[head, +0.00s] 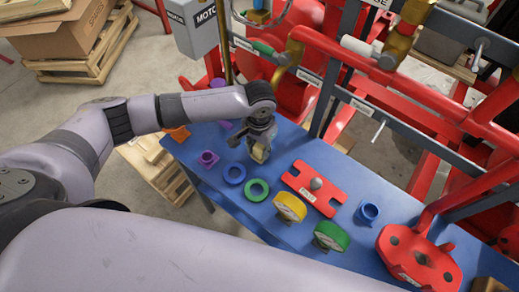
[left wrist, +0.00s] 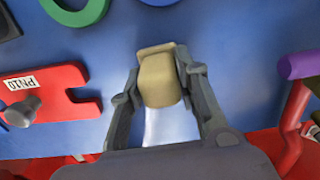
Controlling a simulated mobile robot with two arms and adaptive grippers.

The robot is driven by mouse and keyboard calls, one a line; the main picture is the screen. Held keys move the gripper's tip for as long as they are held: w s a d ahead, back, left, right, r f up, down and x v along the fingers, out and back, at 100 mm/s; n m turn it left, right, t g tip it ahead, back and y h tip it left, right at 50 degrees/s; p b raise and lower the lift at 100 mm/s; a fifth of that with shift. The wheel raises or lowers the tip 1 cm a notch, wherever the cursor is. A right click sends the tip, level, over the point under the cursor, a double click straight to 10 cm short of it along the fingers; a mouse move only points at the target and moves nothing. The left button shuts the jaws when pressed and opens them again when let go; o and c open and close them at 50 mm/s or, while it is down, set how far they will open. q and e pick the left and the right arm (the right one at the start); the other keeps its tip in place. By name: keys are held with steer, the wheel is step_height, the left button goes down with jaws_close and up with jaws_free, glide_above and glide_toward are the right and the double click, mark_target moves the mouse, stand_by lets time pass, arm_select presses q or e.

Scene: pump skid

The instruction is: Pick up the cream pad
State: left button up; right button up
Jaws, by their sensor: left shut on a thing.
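The cream pad (head: 260,153) is a small tan block with a blunt, rounded shape. My left gripper (head: 262,147) points down over the blue table (head: 227,221) and is shut on the pad. In the left wrist view the pad (left wrist: 158,78) sits between the two fingertips of the left gripper (left wrist: 160,84), with a finger against each side. I cannot tell whether the pad's underside touches the table. My right gripper is not in view.
Red pipework (head: 430,110) and grey rails stand behind. Some table between the pieces is bare.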

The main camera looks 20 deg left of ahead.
mark_target(259, 145)
arm_select(q)
steer(key=shift+r, duration=0.1)
step_height(259, 145, up, 20)
steer(key=b, duration=0.2)
stand_by(0.4)
steer(key=o, duration=0.6)
steer(key=shift+c, duration=0.2)
steer(key=c, duration=0.4)
steer(key=shift+d, duration=0.1)
steer(key=shift+c, duration=0.2)
